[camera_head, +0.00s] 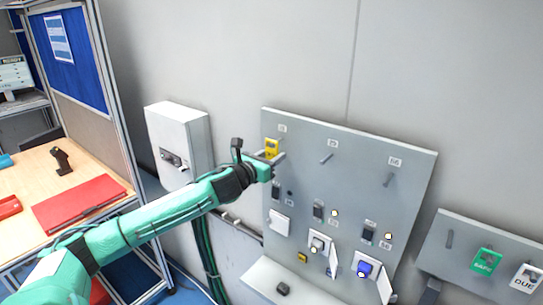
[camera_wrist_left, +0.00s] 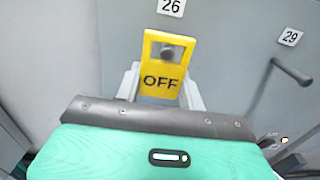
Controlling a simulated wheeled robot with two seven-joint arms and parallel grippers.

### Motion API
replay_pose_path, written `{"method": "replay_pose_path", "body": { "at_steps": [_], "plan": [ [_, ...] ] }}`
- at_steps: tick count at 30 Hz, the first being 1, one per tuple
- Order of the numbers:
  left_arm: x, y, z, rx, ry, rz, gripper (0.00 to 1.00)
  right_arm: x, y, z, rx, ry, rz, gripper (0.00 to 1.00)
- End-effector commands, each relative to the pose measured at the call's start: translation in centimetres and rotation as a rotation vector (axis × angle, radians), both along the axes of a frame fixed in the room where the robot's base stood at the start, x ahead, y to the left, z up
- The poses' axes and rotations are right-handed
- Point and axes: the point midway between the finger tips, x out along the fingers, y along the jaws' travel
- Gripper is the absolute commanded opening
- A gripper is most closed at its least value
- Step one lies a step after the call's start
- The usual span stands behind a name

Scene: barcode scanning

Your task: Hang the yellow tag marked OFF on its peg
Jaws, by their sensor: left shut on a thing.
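The yellow tag marked OFF (camera_wrist_left: 160,84) is upright between the fingers of my left gripper (camera_wrist_left: 163,92) in the left wrist view. It also shows near the top left of the grey board in the head view (camera_head: 271,146), with my left gripper (camera_head: 270,158) shut on its lower part. A dark peg end (camera_wrist_left: 173,53) shows in the tag's top opening, under the label 26 (camera_wrist_left: 171,7). I cannot tell how deep the peg sits in the opening. My right gripper is not in view.
The grey board (camera_head: 360,160) has bare pegs to the right, one (camera_wrist_left: 290,70) by label 29. Switches and lamps sit lower. A smaller panel (camera_head: 465,225) carries a green tag (camera_head: 486,261) and a white tag (camera_head: 526,278). A grey wall box (camera_head: 180,143) stands left.

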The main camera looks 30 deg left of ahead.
Motion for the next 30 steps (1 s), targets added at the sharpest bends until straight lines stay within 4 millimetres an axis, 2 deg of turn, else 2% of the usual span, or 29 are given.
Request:
{"method": "replay_pose_path", "body": {
  "at_steps": [11,30],
  "plan": [
    [-0.1,0.0,0.0,0.0,0.0,0.0,0.16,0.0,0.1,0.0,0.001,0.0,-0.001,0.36],
    [-2.3,0.2,-0.1,0.001,0.001,0.0,0.16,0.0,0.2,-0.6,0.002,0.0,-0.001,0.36]
  ]
}}
